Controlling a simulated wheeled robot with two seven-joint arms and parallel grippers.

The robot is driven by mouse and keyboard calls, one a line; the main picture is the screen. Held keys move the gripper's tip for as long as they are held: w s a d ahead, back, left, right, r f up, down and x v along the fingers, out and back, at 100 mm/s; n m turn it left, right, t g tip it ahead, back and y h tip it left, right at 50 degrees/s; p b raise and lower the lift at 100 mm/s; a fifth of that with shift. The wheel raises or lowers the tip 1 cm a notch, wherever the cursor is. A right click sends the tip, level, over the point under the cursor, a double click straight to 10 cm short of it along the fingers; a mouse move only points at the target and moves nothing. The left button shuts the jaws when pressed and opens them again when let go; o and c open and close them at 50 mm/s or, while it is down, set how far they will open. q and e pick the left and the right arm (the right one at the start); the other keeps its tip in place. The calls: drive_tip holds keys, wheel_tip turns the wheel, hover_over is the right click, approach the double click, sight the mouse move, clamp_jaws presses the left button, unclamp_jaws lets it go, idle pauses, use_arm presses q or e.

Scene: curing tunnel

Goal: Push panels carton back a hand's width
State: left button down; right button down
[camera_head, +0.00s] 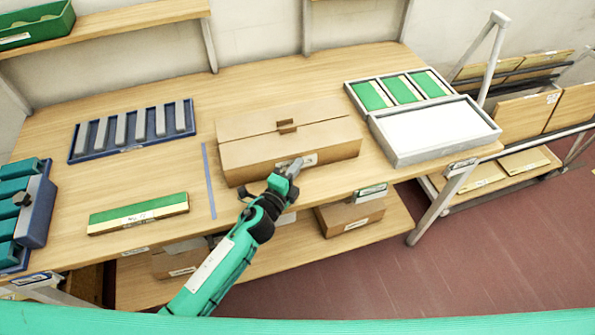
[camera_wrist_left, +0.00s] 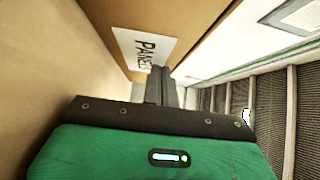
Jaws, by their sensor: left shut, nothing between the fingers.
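The panels carton (camera_head: 320,135) is a closed brown cardboard box on the wooden bench, near its front edge in the head view. A white label reading PANELS is on its front face, and the carton (camera_wrist_left: 120,20) also fills the upper part of the left wrist view. My left gripper (camera_head: 295,167) is shut and empty, with its fingertips at the carton's front face by the label. In the left wrist view the shut fingers (camera_wrist_left: 160,85) reach the label's lower edge; whether they touch cannot be told. My right gripper is not in view.
A blue tape strip (camera_head: 209,181) lies left of the carton. A blue slotted tray (camera_head: 75,157) and a green-topped block (camera_head: 138,213) stand farther left. Grey trays (camera_head: 433,155) stand to the right. Bare bench lies behind the carton. A lower shelf holds more boxes (camera_head: 350,215).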

sight(289, 150)
use_arm(q)
drive_tip(key=w, duration=0.2)
drive_tip(key=w+a, duration=0.1)
drive_tip(key=w, duration=0.1)
drive_tip(key=w+a, duration=0.1)
drive_tip(key=w, duration=0.1)
drive_tip(key=shift+w+b, duration=0.1)
drive_tip(key=shift+b, duration=0.2)
drive_tip(key=shift+w, duration=0.2)
drive_tip(key=shift+s, duration=0.1)
